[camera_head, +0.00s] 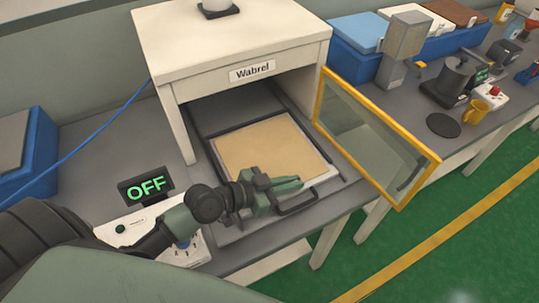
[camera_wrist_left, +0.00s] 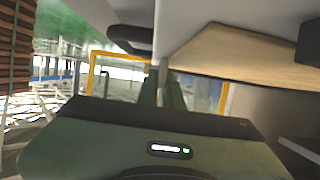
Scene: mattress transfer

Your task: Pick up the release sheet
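A flat tan square sheet (camera_head: 265,148), which I take to be the release sheet, lies on a framed tray (camera_head: 213,160) in the opening of the white Wabrel press (camera_head: 235,38). Its surface also shows at the upper right of the left wrist view (camera_wrist_left: 250,55). My left gripper (camera_head: 297,182) is over the tray's front edge, close to the sheet's near edge, and hides part of it. Its green fingers (camera_wrist_left: 162,92) point right in the head view, with a narrow gap and nothing seen between them. My right gripper is not in view.
A yellow-framed glass door (camera_head: 375,140) stands open to the right of the tray. A dark handle (camera_head: 297,203) is at the tray front. An OFF display (camera_head: 146,187) and white control box (camera_head: 135,225) are at left. A yellow mug (camera_head: 476,110) stands farther right.

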